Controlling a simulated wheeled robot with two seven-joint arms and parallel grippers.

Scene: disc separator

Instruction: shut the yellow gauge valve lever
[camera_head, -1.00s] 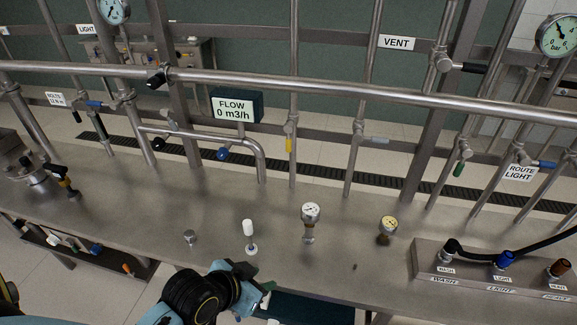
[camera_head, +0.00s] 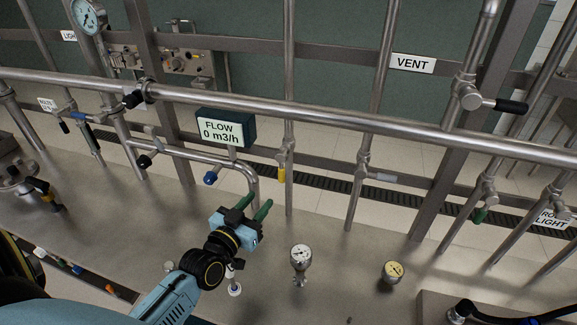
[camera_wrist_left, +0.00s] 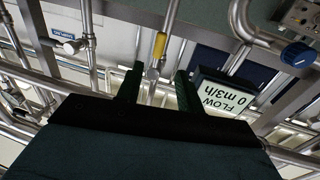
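The yellow lever (camera_head: 282,173) hangs down along a thin vertical pipe right of the FLOW display, in the middle of the head view. In the left wrist view the yellow lever (camera_wrist_left: 160,45) shows beyond the fingers, roughly between them and apart from them. My left gripper (camera_head: 257,205) is below and left of the lever, its two green fingers spread apart and empty, pointing up and to the right. The left gripper (camera_wrist_left: 158,85) is open in the wrist view as well. My right gripper is not in view.
The FLOW display (camera_head: 225,128) and a blue-knobbed valve (camera_head: 211,178) are close to the left gripper. A long horizontal pipe (camera_head: 330,125) crosses above the lever.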

